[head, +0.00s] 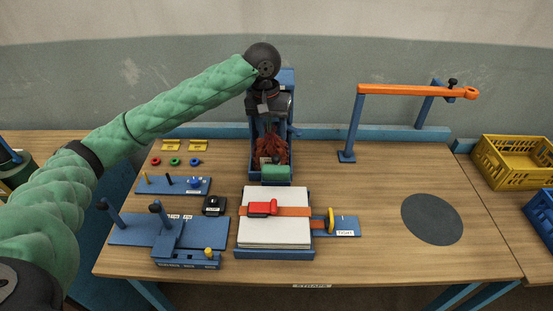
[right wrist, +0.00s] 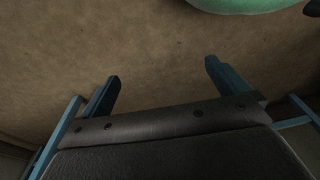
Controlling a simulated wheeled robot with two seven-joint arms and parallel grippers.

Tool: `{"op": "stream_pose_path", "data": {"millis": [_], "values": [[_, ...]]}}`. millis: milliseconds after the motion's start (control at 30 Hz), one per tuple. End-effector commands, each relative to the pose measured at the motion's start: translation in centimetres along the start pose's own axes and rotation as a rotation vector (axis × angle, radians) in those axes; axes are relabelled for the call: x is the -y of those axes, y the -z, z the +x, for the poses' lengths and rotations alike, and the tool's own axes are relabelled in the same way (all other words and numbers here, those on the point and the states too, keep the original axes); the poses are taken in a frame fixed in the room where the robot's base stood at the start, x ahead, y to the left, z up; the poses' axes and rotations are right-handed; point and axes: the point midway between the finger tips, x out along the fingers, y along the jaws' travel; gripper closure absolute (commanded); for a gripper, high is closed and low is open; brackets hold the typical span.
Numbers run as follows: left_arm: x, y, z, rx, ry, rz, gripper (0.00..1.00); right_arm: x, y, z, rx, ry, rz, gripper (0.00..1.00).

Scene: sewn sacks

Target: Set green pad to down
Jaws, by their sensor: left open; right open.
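The green pad (head: 276,172) sits at the front of a blue upright holder (head: 285,78) at the back middle of the table, in the head view. A dark red sack (head: 271,148) is in the holder just behind the pad. My left gripper (head: 268,128) points down into the holder, above the sack and behind the pad. It is open, and its fingertips are partly hidden against the dark red cloth. My right gripper (right wrist: 163,85) shows only in the right wrist view, with its two blue fingers wide apart and nothing between them.
A white padded block with an orange strap and red buckle (head: 263,208) lies in front of the holder. Blue peg boards (head: 140,231) stand at left. An orange bar (head: 410,90) on blue posts is at right. The table around the dark round mat (head: 432,219) is clear.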

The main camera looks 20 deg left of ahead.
Motion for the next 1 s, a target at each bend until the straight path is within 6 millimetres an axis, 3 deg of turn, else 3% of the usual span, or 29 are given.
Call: {"op": "stream_pose_path", "data": {"millis": [33, 200, 300, 800, 1000], "values": [[0.1, 0.0, 1.0, 0.000, 0.000, 0.000, 0.53, 0.1, 0.6, -0.4, -0.003, 0.002, 0.001, 0.00], [0.2, 0.0, 1.5, -0.001, 0.000, 0.000, 0.53, 0.4, 1.6, -2.3, -0.001, 0.006, 0.004, 0.00], [0.2, 0.0, 1.8, 0.000, 0.000, 0.000, 0.53, 0.4, 1.7, -2.4, 0.000, 0.006, 0.003, 0.00], [0.2, -0.1, 8.0, 0.002, 0.001, 0.001, 0.53, -0.7, 0.0, 1.4, -0.022, -0.010, -0.007, 0.00], [0.2, 0.0, 9.1, 0.000, 0.001, 0.002, 0.53, -0.9, -0.4, 2.1, -0.026, -0.013, -0.008, 0.00]]}}
